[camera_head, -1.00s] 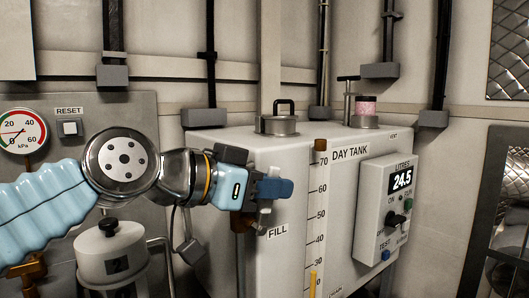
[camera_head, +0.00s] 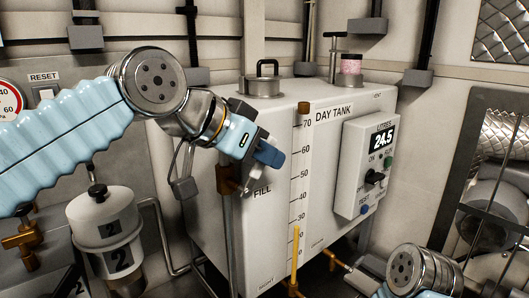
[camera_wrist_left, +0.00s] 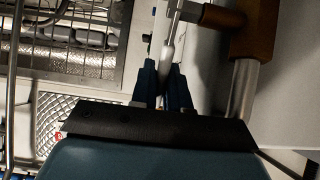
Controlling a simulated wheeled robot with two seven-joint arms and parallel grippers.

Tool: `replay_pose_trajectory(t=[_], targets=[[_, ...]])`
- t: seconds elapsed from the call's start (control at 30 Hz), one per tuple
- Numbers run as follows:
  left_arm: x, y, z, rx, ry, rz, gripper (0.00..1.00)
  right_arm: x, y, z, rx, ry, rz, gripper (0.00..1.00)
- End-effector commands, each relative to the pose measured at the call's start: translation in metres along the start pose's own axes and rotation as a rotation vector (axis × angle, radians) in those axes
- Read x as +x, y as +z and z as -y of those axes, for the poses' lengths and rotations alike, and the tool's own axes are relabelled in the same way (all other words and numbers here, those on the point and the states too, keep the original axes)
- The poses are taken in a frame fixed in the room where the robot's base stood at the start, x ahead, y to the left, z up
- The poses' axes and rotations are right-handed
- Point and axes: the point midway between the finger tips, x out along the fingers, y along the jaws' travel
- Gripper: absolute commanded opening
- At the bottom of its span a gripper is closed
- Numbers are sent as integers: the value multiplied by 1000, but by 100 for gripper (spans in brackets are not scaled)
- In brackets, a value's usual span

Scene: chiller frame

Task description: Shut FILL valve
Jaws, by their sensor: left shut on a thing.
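The FILL valve has a brass body (camera_head: 228,181) on the left side of the white day tank (camera_head: 262,225), beside the FILL label. Its pale lever (camera_head: 254,178) slants up to my left gripper (camera_head: 272,154), whose dark blue fingers are shut on it. In the left wrist view the fingers (camera_wrist_left: 163,85) close around the pale lever (camera_wrist_left: 168,55), with the brass body (camera_wrist_left: 250,25) at the upper right. The fingers hide part of the lever. My right arm shows at the lower right of the head view, but its gripper is out of sight.
A control box (camera_head: 362,168) reading 24.5 litres is on the tank's front. A white canister (camera_head: 100,218) marked 2 stands at the left. Brass piping (camera_head: 345,265) runs below the tank. A mesh guard (camera_head: 497,200) is at the right.

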Motion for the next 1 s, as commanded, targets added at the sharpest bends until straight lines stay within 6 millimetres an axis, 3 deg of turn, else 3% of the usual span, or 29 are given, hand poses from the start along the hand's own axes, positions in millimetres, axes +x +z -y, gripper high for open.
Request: replay_pose_trajectory(t=[0.1,0.13,0.27,0.53,0.67,1.0], targets=[[0,0,0,0,-1,-2,0,0,0,0,0,0,0,39],[0,0,0,0,-1,-2,18,0,0,0,0,0,0,39],[0,0,0,0,-1,-2,36,0,0,0,0,0,0,39],[-1,0,0,0,0,-2,36,0,0,0,0,0,0,39],[-12,-1,0,0,-1,-4,36,0,0,0,0,0,0,39],[-91,-1,0,-1,-2,-6,36,1,0,0,0,0,0,39]])
